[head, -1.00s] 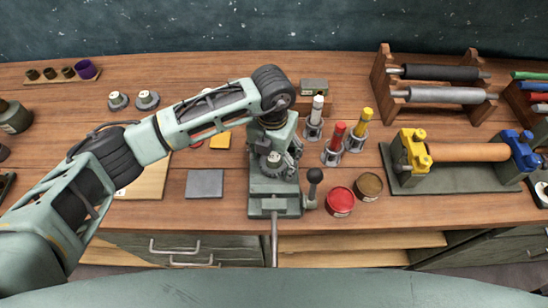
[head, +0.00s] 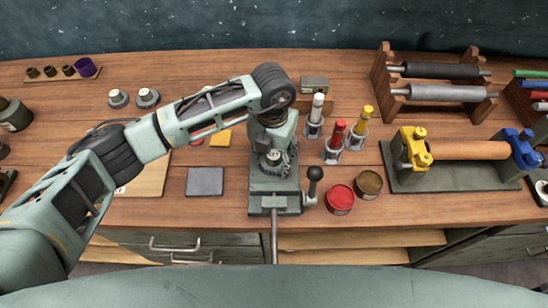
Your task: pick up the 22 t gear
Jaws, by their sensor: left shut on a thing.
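My left gripper (head: 277,162) points down over the dark green machine with a flat base (head: 274,202) at the middle of the bench. It is shut on a small gear (head: 273,158) with a pale hub, just above or at the machine's bed; I cannot tell whether it touches. The fingers and wrist hide part of this gear, and no tooth count is readable. Two similar grey gears with pale hubs stand at the back left, one gear (head: 118,98) beside another gear (head: 148,97). My right gripper is not in view.
Right of the machine are its ball-ended lever (head: 314,180), a red tin (head: 340,198), a brown tin (head: 368,184) and tubes in stands, one red (head: 334,142). A grey plate (head: 205,181) lies left. A roller stand (head: 455,165) is at right. The front left bench is covered by my arm.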

